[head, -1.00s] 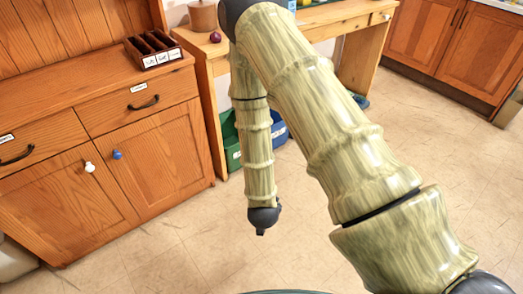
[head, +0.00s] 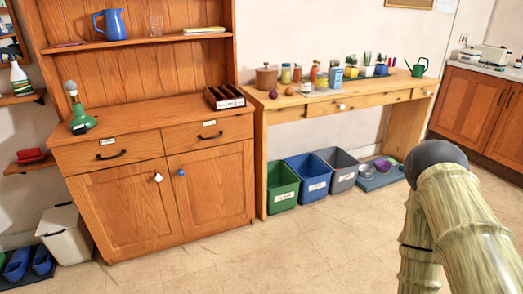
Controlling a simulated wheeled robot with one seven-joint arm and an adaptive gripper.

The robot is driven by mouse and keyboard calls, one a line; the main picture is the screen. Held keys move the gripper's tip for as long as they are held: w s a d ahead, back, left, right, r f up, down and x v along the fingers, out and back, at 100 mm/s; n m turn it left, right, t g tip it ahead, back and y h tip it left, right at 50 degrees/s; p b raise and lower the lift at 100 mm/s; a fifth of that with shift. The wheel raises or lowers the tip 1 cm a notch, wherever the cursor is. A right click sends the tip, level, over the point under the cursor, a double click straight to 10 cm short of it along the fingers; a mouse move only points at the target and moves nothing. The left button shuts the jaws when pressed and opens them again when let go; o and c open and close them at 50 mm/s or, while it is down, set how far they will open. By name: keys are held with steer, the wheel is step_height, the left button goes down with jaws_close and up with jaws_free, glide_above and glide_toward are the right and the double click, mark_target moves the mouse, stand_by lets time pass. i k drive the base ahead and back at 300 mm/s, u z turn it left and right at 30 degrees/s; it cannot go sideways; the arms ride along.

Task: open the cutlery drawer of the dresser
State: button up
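The wooden dresser (head: 150,195) stands at the left of the head view. It has two drawers side by side, both shut. The left drawer (head: 80,157) has a black handle (head: 111,155) and a small white label too small to read. The right drawer (head: 230,130) has a black handle (head: 210,136) and a label I also cannot read. Below are two shut doors with a white knob (head: 158,178) and a blue knob (head: 181,172). My arm shows at the lower right, well apart from the dresser. My gripper is outside the view.
A labelled dark divided box (head: 224,97) and a green-based lamp (head: 79,108) stand on the dresser top. Green (head: 283,186), blue (head: 308,177) and grey bins (head: 340,168) sit under the wooden side table (head: 320,105). The floor before the dresser is clear.

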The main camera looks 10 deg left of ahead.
mark_target(194, 136)
steer(key=z, duration=0.35)
steer(key=k, duration=0.2)
steer(key=u, duration=1.3)
steer(key=i, duration=1.2)
steer(key=u, duration=0.15)
